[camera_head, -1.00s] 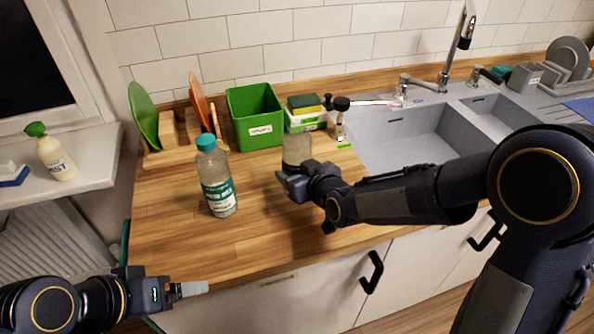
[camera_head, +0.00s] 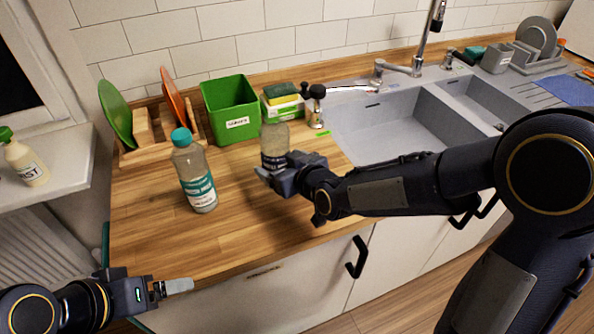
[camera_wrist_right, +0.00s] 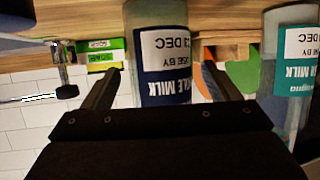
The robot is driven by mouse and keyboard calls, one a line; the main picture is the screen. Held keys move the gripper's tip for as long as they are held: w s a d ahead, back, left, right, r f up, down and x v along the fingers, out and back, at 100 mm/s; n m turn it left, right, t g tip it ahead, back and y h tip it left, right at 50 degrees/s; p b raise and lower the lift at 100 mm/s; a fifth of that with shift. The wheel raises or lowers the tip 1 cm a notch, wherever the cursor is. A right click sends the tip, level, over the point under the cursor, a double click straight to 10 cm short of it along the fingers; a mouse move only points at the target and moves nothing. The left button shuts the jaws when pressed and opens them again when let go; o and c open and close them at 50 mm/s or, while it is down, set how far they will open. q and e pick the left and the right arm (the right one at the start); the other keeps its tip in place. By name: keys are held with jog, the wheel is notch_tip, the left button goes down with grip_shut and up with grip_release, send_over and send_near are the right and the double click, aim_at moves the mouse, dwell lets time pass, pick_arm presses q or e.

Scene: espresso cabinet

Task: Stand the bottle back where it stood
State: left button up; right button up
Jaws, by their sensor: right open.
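A clear bottle with a navy milk label (camera_wrist_right: 165,58) stands upright on the wooden counter. In the head view its body (camera_head: 275,143) shows behind my right gripper (camera_head: 270,176). In the right wrist view, which is upside down, my right gripper (camera_wrist_right: 158,75) is open with a finger on each side of this bottle; I see gaps beside it. A second bottle, teal-capped with a teal milk label (camera_head: 196,178), stands upright to its left. It also shows at the right of the wrist view (camera_wrist_right: 292,75). My left gripper (camera_head: 178,286) is low by the counter's front edge; its opening is unclear.
Behind stand a green bin (camera_head: 230,110), a wooden rack (camera_head: 150,140) with green and orange boards, a sponge holder (camera_head: 283,104) and a dispenser (camera_head: 317,107). The sink (camera_head: 385,125) lies right. The front counter is clear. A spray bottle (camera_head: 24,162) stands on the left sill.

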jog(key=v, duration=0.9)
jog(key=shift+s, duration=0.15)
jog(key=s+d+f+m+g+h, duration=0.1)
jog(key=s+d+m+g, duration=0.2)
jog(key=s+d, duration=0.4)
jog(key=s+d+f+m+g+h, duration=0.1)
jog(key=s+d+m+g, duration=0.2)
jog(key=s+d, duration=0.5)
jog(key=s+m, duration=0.1)
jog(key=s, duration=0.4)
jog(key=shift+s+d+f+m+h, duration=0.15)
jog(key=shift+d+f+m+h, duration=0.05)
jog(key=shift+f+m+h, duration=0.15)
